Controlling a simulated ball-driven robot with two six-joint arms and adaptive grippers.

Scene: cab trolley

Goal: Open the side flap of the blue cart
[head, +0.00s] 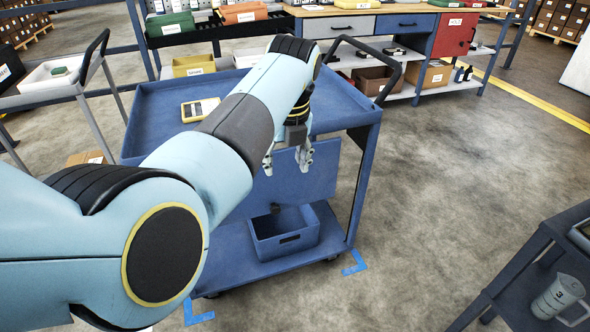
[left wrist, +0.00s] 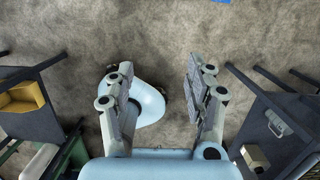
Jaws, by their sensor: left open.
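The blue cart (head: 160,110) stands in the middle of the head view. Its side flap (head: 318,178) is a flat blue panel below the top tray, with a dark knob (head: 275,208) at its lower edge. The flap's exact angle is hard to tell, and my arm hides its left part. My left gripper (head: 288,160) points down in front of the flap's upper part, its fingers apart and empty. In the left wrist view, the fingers (left wrist: 160,90) are wide apart with floor and a pale blue arm part behind them. My right gripper is not in view.
A blue bin (head: 285,235) sits on the cart's lower shelf. A yellow-framed device (head: 200,109) lies on the top tray. A black handle (head: 365,50) rises at the cart's back right. A dark table with a grey jug (head: 558,297) stands at lower right. Floor between is clear.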

